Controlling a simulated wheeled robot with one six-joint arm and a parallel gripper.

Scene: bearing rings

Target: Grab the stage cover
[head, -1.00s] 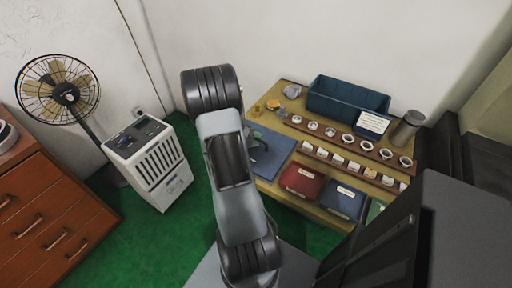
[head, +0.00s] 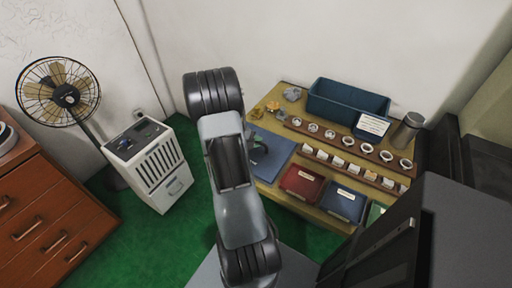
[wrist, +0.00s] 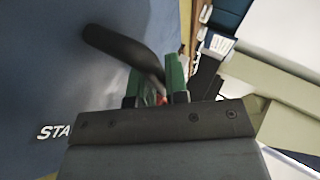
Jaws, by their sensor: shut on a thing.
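The stage cover (head: 273,153) is a flat blue panel on the left part of the workbench, partly hidden by my arm in the head view. In the wrist view the blue panel (wrist: 55,75) fills the left side, with white letters starting "STA". A black curved handle (wrist: 115,44) rises from it and runs between the green fingers of my gripper (wrist: 155,84). My gripper is shut on this handle. In the head view the gripper is small and dark beside the arm, mostly hidden. I cannot tell whether the cover is clear of the bench.
The workbench holds a blue bin (head: 347,100), a rack of rings (head: 360,147), a row of white blocks (head: 350,167), a red tray (head: 301,183), a blue tray (head: 343,202) and a metal cylinder (head: 408,130). A white appliance (head: 152,165) stands left on the green floor.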

